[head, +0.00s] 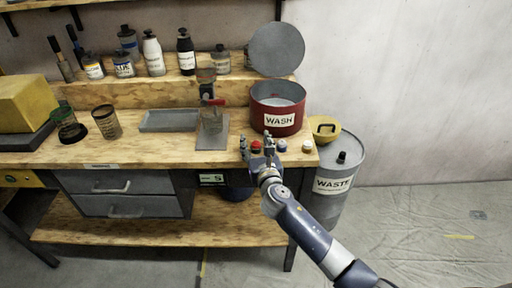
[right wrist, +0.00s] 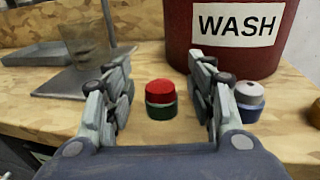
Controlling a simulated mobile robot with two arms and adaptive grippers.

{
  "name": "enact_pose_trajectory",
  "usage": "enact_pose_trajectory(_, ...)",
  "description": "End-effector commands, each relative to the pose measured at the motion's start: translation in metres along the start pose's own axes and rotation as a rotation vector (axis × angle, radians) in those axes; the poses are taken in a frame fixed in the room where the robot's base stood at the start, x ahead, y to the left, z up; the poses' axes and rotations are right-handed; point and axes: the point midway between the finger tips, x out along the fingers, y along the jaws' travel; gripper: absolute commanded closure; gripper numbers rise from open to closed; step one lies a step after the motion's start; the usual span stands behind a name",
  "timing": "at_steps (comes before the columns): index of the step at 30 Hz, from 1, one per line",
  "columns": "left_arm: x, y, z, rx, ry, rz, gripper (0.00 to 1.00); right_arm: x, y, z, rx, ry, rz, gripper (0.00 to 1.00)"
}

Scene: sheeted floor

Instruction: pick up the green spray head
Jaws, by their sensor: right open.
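The spray head (right wrist: 160,101) with a red top and a dark green base stands upright on the wooden bench near its front edge. It also shows as a small red spot in the head view (head: 256,146). My right gripper (right wrist: 162,78) is open, with one finger on each side of the spray head and visible gaps between. In the head view my right gripper (head: 256,141) is at the bench's front edge, below the red wash tub. My left gripper is not in view.
A white-topped head with a blue base (right wrist: 249,98) stands just right of my right finger. Another white-topped one (head: 307,146) is farther right. The red WASH tub (head: 277,109) stands close behind. A grey tray (head: 168,120) and glass (head: 211,119) are to the left.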

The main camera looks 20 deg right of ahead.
Motion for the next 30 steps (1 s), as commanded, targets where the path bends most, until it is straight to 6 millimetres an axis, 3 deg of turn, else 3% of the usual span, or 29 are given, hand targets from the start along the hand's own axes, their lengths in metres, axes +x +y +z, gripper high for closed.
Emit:
enact_pose_trajectory(2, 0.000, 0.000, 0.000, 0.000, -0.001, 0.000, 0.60, 0.000, 0.000, 0.000, 0.000, 0.000, 0.000, 0.54)
enact_pose_trajectory(8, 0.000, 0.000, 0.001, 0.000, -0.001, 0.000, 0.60, 0.000, 0.000, 0.000, 0.000, 0.000, 0.000, 0.98)
enact_pose_trajectory(20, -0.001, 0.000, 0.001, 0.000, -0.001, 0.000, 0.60, 0.000, 0.000, 0.004, -0.001, -0.002, 0.000, 0.99)
enact_pose_trajectory(28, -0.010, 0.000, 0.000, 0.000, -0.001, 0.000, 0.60, -0.002, 0.000, 0.039, -0.002, -0.006, 0.001, 0.99)
enact_pose_trajectory(30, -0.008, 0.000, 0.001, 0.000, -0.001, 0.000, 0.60, -0.013, 0.002, 0.035, -0.002, 0.001, 0.002, 0.99)
